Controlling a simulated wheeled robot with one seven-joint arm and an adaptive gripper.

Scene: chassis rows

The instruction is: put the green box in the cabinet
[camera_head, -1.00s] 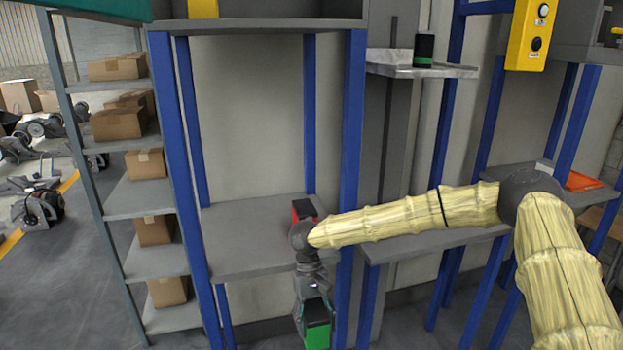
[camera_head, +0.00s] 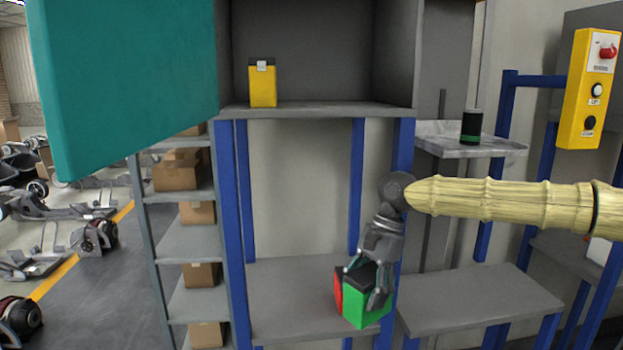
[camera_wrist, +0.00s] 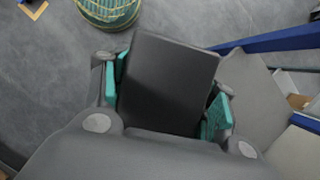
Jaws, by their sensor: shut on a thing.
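The green box (camera_head: 365,308) has a black top and is held in my gripper (camera_head: 372,284), in front of the lower grey shelf. In the wrist view its dark top (camera_wrist: 168,82) sits between the two teal-padded fingers of my gripper (camera_wrist: 165,95). The cabinet (camera_head: 320,110) is the grey compartment at the top, with its teal door (camera_head: 125,85) swung open to the left. A yellow box (camera_head: 263,84) stands inside it, towards the left. The held box is well below the cabinet floor.
A red box (camera_head: 339,291) is on the lower shelf (camera_head: 290,295), partly hidden behind the green box. A black cylinder with a green band (camera_head: 471,126) stands on a side shelf (camera_head: 450,147). Blue posts (camera_head: 403,145) frame the shelves. A yellow button panel (camera_head: 588,90) hangs at right.

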